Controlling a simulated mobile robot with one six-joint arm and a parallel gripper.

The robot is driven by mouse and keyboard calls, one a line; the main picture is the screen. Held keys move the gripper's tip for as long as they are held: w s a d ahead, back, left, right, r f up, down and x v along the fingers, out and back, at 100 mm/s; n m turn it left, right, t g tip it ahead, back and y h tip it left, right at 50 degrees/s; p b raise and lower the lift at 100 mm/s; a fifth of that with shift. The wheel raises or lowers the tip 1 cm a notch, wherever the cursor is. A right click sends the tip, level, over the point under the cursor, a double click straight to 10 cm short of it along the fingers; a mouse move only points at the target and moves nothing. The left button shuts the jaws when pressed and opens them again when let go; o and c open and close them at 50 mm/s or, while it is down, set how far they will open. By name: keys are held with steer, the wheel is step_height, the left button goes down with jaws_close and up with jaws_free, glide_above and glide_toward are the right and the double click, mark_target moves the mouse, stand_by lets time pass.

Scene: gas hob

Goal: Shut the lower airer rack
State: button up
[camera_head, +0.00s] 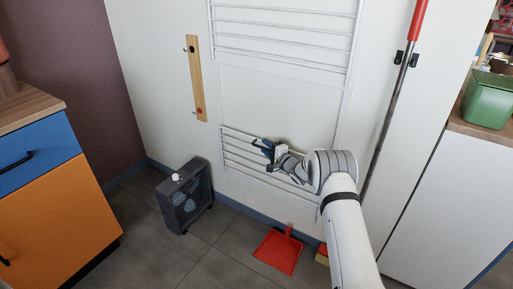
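The lower airer rack (238,160) is a white frame with several thin bars, low on the white wall panel in the middle of the view. My arm hides much of its right part, and how far it stands out from the wall is hard to tell.
The upper airer rack (284,40) is above. A wooden hook strip (196,80) hangs to its left. A dark heater-like box (184,196) and a red dustpan (278,252) are on the floor. A red-topped pole (392,110) hangs on the right. A green bin (487,98) stands on the counter.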

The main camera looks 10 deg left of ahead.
steer(key=shift+r, duration=0.1)
steer(key=shift+d, duration=0.1)
steer(key=p+v, duration=0.2)
steer(key=v, duration=0.5)
steer(key=shift+s+d, duration=0.2)
steer(key=shift+s, duration=0.1)
